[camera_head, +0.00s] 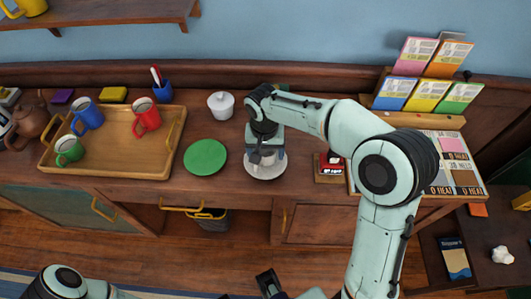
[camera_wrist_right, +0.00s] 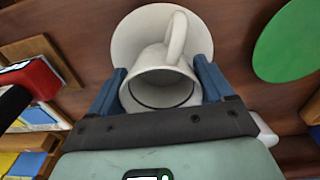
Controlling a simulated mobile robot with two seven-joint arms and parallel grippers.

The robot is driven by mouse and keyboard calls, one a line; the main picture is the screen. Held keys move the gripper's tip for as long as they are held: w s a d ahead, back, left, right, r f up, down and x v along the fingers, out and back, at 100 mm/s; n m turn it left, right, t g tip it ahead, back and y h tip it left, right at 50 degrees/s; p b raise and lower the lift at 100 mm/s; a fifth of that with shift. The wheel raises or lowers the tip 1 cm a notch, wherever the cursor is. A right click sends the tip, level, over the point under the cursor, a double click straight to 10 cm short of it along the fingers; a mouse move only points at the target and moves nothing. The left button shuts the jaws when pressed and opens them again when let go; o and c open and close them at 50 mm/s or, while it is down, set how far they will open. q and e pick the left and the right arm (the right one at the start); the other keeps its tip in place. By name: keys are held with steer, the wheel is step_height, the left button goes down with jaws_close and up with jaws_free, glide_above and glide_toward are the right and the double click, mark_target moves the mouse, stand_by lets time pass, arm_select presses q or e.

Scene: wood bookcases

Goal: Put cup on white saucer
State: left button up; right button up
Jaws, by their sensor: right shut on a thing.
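My right gripper (camera_head: 266,156) is over the white saucer (camera_head: 265,172) on the wooden sideboard. In the right wrist view, the blue fingers of this gripper (camera_wrist_right: 160,92) are shut on a white cup (camera_wrist_right: 158,60), one on each side. The cup's open rim faces the camera and its handle points away toward the saucer's far edge. The white saucer (camera_wrist_right: 128,45) lies behind the cup in that view. The gripper mostly hides the cup in the head view. I cannot tell whether the cup touches the saucer. A dark gripper part (camera_head: 269,283), probably my left, shows at the bottom edge.
A wooden tray (camera_head: 100,150) holds red, blue and green mugs at left. A small red item (camera_head: 331,165) and a card rack (camera_head: 425,85) are at right.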

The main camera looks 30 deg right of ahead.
steer(key=shift+f, duration=0.45)
steer(key=shift+f, duration=0.1)
steer(key=o, duration=1)
steer(key=shift+o, duration=0.2)
step_height(320, 180, up, 12)
steer(key=p, duration=0.2)
steer(key=shift+s+a, duration=0.2)
steer(key=shift+a, duration=0.1)
